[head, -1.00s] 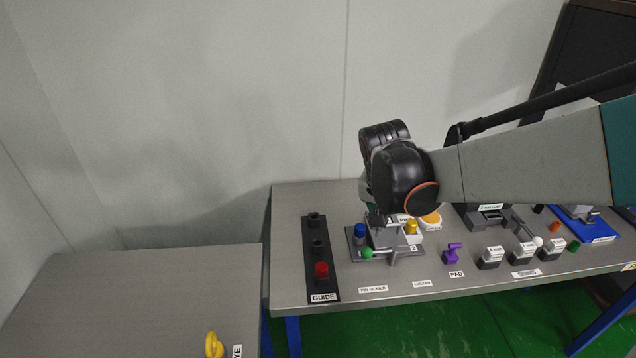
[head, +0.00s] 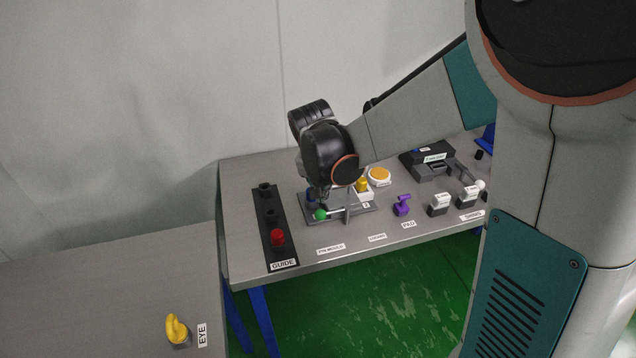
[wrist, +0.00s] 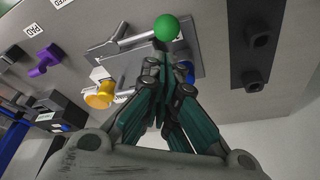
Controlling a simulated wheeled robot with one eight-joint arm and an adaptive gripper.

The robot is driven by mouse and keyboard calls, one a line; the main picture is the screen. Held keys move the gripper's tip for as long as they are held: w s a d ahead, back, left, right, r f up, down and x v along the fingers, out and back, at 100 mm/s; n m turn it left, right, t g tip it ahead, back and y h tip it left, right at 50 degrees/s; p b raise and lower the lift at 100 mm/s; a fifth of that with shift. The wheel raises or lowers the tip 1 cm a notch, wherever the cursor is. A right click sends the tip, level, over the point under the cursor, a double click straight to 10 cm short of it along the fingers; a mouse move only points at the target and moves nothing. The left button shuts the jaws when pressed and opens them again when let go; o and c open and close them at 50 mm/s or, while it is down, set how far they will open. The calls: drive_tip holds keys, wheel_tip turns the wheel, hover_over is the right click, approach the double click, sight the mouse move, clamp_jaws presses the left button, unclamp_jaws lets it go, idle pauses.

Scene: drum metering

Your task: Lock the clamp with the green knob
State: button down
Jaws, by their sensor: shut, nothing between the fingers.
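The green knob (head: 320,214) is on the end of a grey clamp lever (head: 337,212) at the front of the pin mould fixture. In the wrist view the green knob (wrist: 167,27) lies just beyond my fingertips, with the lever (wrist: 128,41) running off to the left. My gripper (wrist: 168,62) is shut and empty, its tips close to the knob; I cannot tell whether they touch it. The fixture's grey plate (head: 366,208) lies flat on the table. My wrist hides part of the clamp in the head view.
A dark guide rail (head: 270,232) with a red piece (head: 277,237) stands left of the fixture. A yellow piece (head: 362,185), an orange-topped button (head: 379,175) and a purple piece (head: 401,206) are to the right. A yellow eye (head: 176,329) is on the left table.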

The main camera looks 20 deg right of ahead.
sight(339, 211)
drive_tip(key=shift+b+x, duration=0.7)
drive_tip(key=shift+x, duration=1.7)
drive_tip(key=shift+s+a+n, duration=0.15)
drive_tip(key=shift+s+n, duration=0.2)
drive_tip(key=shift+n, duration=0.35)
drive_tip(key=s+n, duration=0.1)
drive_tip(key=s+n+y, duration=0.1)
drive_tip(key=n, duration=0.1)
drive_tip(key=shift+a+r+n+t, duration=0.1)
drive_tip(key=shift+a+n+t, duration=0.1)
drive_tip(key=shift+n+t, duration=0.1)
drive_tip(key=s+n+y, duration=0.1)
drive_tip(key=n, duration=0.1)
drive_tip(key=s+n, duration=0.1)
drive_tip(key=n, duration=0.1)
drive_tip(key=shift+s+d+n+y+p, duration=0.15)
drive_tip(key=shift+s+n+y+p, duration=0.15)
drive_tip(key=shift+y+p, duration=0.1)
drive_tip(key=s+n, duration=0.1)
drive_tip(key=n, duration=0.1)
drive_tip(key=s+d+n+y, duration=0.1)
drive_tip(key=n, duration=0.1)
drive_tip(key=shift+d, duration=0.15)
drive_tip(key=n, duration=0.1)
drive_tip(key=s+d+n+g+y, duration=0.1)
drive_tip(key=n, duration=0.1)
drive_tip(key=shift+d, duration=0.1)
drive_tip(key=shift+s+d, duration=0.2)
drive_tip(key=shift+d, duration=0.15)
drive_tip(key=shift+r, duration=0.1)
